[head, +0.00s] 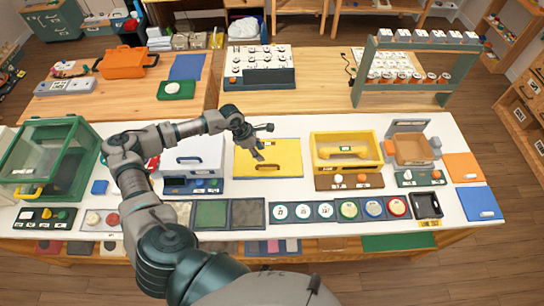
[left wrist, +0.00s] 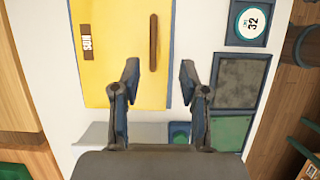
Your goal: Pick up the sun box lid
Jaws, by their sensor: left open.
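The yellow sun box lid (head: 285,158) lies flat on the white table in the head view, with a dark slot-like handle near its front edge. In the left wrist view the lid (left wrist: 122,55) shows a brown "SUN" label and the dark handle bar (left wrist: 153,42). My left gripper (head: 262,142) is open and empty above the lid. In the left wrist view its fingertips (left wrist: 158,69) stand apart, one over the lid and one beyond its blue-edged side. The handle bar lies between them, further up the picture. My right gripper is not in view.
An open yellow box (head: 345,169) stands right of the lid. A white box (head: 194,154) stands to the left. Dark and green square tiles (head: 247,213) and round numbered dials (head: 303,211) line the front. A green-framed glass case (head: 45,158) is at far left.

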